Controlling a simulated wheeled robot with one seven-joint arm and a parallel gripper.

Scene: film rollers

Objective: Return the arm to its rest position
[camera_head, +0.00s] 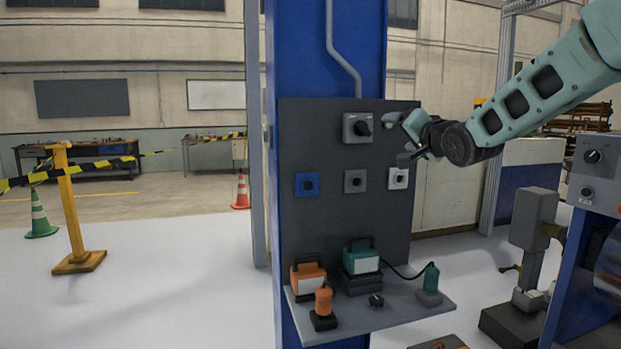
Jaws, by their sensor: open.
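My gripper (398,137) is at the end of my pale green arm, which reaches in from the upper right. It is open, with nothing seen between its fingers. It is in front of the right part of a dark grey panel (330,230) on a blue column. A rotary switch (358,128) with a black knob is on the panel just left of the gripper. I cannot tell whether a finger touches it. Below are a blue switch (307,184), a grey switch (355,181) and a white switch (398,179) in a row.
A shelf (400,316) under the panel holds an orange device (308,279), a teal device (361,260) and small hand tools. A grey machine (527,250) and a blue cabinet with a knob (592,157) stand at right. A yellow barrier post (69,205) and cones stand at left.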

